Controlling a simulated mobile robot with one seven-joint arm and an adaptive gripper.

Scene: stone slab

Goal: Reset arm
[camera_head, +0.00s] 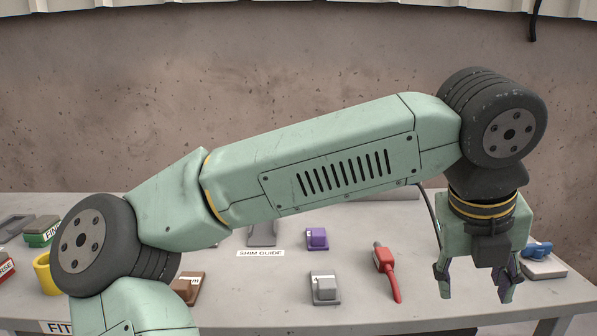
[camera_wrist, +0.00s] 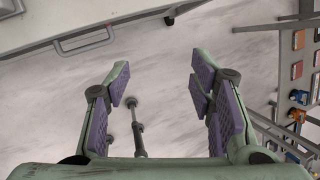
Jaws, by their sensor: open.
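My gripper (camera_head: 475,283) hangs from the arm's end at the right of the head view, above the front right part of the stone slab (camera_head: 373,268). It points down.
On the slab are a purple block (camera_head: 316,239), a grey block (camera_head: 324,288), a red tool (camera_head: 387,272), a blue item on a pale base (camera_head: 539,252) and a yellow cup (camera_head: 45,273). A "SHIM GUIDE" label (camera_head: 261,253) lies mid-slab. A wall (camera_head: 270,70) stands behind.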

